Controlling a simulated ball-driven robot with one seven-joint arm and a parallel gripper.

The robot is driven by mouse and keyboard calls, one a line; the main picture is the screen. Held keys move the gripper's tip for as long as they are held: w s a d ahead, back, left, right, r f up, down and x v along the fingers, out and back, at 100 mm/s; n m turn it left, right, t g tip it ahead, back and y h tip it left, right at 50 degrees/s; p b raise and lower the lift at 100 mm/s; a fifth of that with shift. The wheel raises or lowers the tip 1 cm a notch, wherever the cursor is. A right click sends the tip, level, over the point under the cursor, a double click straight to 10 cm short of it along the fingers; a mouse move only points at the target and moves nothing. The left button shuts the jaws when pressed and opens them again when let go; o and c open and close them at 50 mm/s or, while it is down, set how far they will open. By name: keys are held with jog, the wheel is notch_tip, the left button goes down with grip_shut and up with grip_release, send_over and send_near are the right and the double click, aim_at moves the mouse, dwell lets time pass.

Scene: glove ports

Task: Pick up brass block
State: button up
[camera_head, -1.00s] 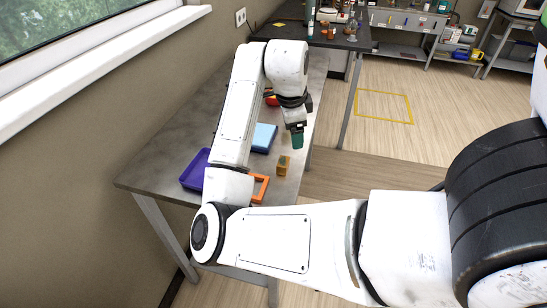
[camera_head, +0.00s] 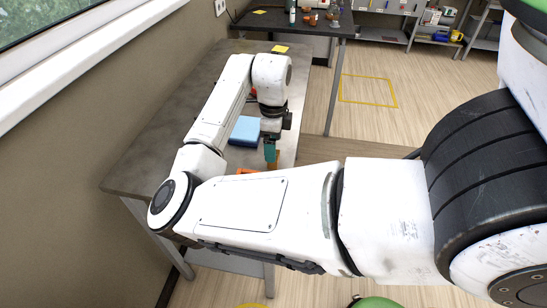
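The brass block (camera_head: 275,158) is a small brown-gold piece on the grey metal table, near its right edge. It shows just below and beside the teal fingertips of my gripper (camera_head: 270,150). My gripper points down at the block and hides part of it. I cannot tell whether the fingers are around the block, or whether they are open or shut.
A blue box (camera_head: 245,131) sits left of my gripper. Part of an orange frame (camera_head: 247,171) shows in front, mostly hidden by my arm. A red thing (camera_head: 253,93) is partly hidden behind my arm. A dark table (camera_head: 300,22) stands farther back.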

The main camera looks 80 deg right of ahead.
aim_at(274, 165)
jog(key=shift+f, duration=1.8)
jog(key=c, duration=1.5)
jog(key=shift+r, duration=0.15)
